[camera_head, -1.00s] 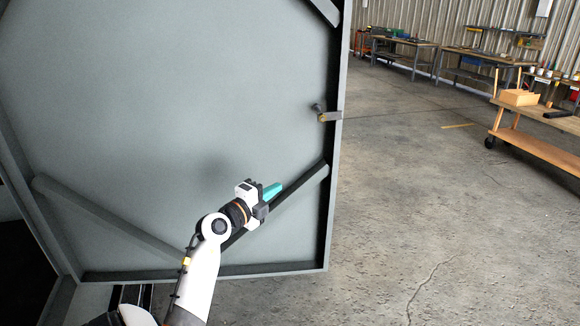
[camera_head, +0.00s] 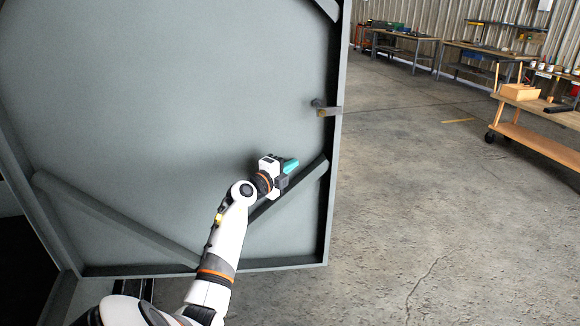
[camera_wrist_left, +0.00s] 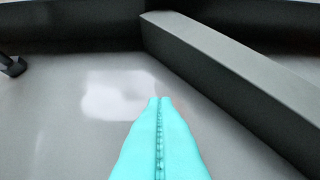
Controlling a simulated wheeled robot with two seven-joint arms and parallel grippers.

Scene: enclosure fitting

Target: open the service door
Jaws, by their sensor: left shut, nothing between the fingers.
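The service door (camera_head: 150,110) is a large grey metal panel with a raised frame and diagonal braces, and its inner side faces me. It stands swung away from the dark enclosure opening at the left. A small latch (camera_head: 326,111) sits on its right edge. My left gripper (camera_head: 290,165) is shut and empty, its teal fingers near the panel, above the lower right brace (camera_head: 290,190). In the left wrist view the teal fingertips (camera_wrist_left: 160,100) are together in front of the grey panel, beside a brace (camera_wrist_left: 235,85). I cannot tell whether they touch the panel. My right gripper is not in view.
A wooden cart (camera_head: 540,145) on wheels stands at the right, with a box (camera_head: 520,92) on it. Workbenches (camera_head: 400,50) line the corrugated far wall. The concrete floor (camera_head: 420,200) right of the door is clear.

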